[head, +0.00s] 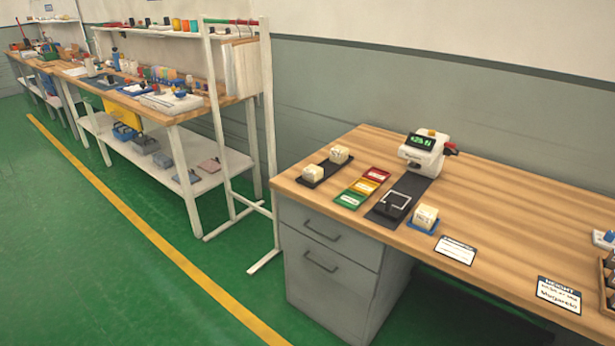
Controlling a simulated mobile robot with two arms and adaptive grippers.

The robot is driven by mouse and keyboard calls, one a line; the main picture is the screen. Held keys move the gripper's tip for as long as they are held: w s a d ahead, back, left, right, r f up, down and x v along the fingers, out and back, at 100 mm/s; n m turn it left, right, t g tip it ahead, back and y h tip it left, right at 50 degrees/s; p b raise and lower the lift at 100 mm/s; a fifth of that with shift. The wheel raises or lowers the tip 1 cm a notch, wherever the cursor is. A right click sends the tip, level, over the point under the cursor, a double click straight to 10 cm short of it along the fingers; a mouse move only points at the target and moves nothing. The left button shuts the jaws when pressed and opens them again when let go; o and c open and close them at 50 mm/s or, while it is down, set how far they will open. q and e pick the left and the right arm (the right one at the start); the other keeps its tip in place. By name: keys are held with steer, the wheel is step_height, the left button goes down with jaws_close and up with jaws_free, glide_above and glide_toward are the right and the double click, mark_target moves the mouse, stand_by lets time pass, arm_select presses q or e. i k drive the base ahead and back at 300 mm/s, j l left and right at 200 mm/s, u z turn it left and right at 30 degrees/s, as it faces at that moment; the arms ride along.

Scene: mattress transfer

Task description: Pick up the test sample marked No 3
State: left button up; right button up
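Three cream sample blocks stand on the wooden desk. Two are on a black tray (326,167) at the left: the rear block (339,154) and the front block (313,172). The third block (426,216) is on a small blue tray (421,229) nearer the desk's front edge. Any number on the blocks is too small to read, so I cannot tell which is No 3. Neither of my grippers shows in the head view.
A white device with a green display (423,142) stands behind a dark mat (411,186) with a square-marked black plate (394,203). Red, yellow and green trays (349,201) lie beside it. Cards (456,250) lie at right. A cluttered workbench (190,118) stands left; green floor is open.

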mark_target(338, 155)
steer(key=i+j+z, duration=0.15)
steer(key=z, duration=0.25)
steer(key=i+j+z, duration=0.55)
steer(key=z, duration=0.2)
